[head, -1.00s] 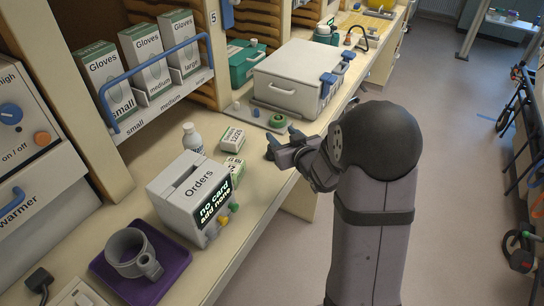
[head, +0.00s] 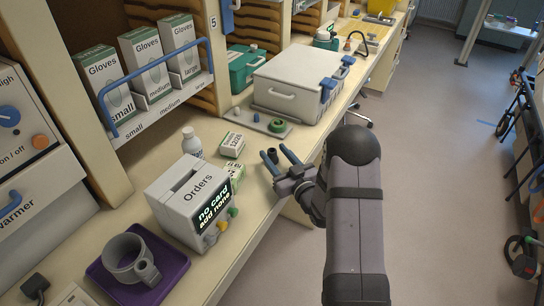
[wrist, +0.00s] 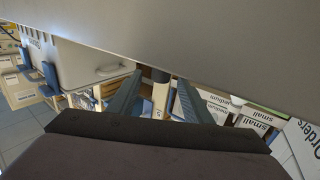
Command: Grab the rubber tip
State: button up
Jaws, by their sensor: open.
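A small dark piece (head: 273,154), which looks like the rubber tip, stands on the bench near its front edge, just right of the small cartons. My gripper (head: 274,150) is open, with its two blue-grey fingers pointing at the bench. The dark piece shows between the fingertips in the head view, and I cannot tell whether either finger touches it. In the wrist view the fingers of my gripper (wrist: 155,82) are spread apart. A small dark grey end (wrist: 160,75) shows between them, partly cut off by a large grey surface.
Small cartons (head: 232,145) and a white bottle (head: 192,142) stand left of my gripper. The Orders box (head: 190,205) is nearer the front. A flat tray with a green roll (head: 277,126) and a large grey case (head: 288,88) lie behind.

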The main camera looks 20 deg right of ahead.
jog(key=shift+p+x, duration=1.35)
jog(key=shift+x, duration=1.8)
jog(key=shift+f, duration=0.15)
jog(key=c, duration=1.1)
